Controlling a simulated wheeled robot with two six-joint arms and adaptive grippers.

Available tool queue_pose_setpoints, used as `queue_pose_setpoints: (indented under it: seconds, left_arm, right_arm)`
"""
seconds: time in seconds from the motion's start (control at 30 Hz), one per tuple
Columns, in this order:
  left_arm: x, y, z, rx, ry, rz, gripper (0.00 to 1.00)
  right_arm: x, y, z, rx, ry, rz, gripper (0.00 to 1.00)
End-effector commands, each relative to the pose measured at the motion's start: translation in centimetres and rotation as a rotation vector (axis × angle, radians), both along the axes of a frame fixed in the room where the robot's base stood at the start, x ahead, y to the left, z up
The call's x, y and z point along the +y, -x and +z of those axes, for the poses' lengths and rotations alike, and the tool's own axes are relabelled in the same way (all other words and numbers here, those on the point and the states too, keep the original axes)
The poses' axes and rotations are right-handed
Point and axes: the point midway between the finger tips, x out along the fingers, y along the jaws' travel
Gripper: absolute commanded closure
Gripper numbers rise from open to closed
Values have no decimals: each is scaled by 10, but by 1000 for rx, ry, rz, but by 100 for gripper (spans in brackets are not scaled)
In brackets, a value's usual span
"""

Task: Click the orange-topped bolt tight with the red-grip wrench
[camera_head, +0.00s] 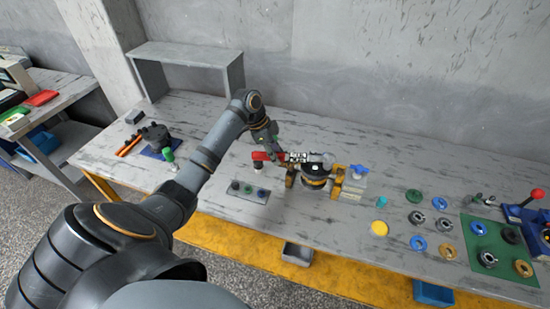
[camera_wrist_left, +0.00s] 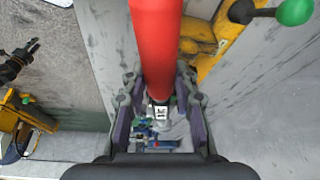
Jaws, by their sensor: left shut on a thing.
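The red-grip wrench (camera_head: 262,156) lies nearly level, its metal end reaching right over the motor in the head view. My left gripper (camera_head: 271,150) is shut on its red grip. In the left wrist view the red grip (camera_wrist_left: 157,45) runs between the two fingers of the left gripper (camera_wrist_left: 158,112). The hydraulic motor (camera_head: 314,182) sits dark and round in a yellow stand (camera_head: 338,181). The orange-topped bolt cannot be made out, and I cannot tell whether the wrench is seated on it. My right gripper is not in view.
A blue-handled valve (camera_head: 358,170) stands right of the motor. Several rings and a green mat (camera_head: 483,228) lie at the right. A green-knobbed lever (camera_head: 168,156) stands at the left.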

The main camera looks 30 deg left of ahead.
Motion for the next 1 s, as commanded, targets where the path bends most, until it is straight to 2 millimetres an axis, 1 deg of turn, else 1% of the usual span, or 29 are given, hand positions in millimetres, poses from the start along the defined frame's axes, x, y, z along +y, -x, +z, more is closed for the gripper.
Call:
queue_pose_setpoints:
  seconds: [0.03,0.5,1.0]
  left_arm:
    - [1,0,-5,9,2,-8,100]
    - [9,-14,-5,8,0,-96,100]
    - [10,-17,-4,7,0,-120,100]
  right_arm:
    - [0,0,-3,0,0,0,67]
    - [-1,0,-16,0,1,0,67]
    - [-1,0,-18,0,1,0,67]
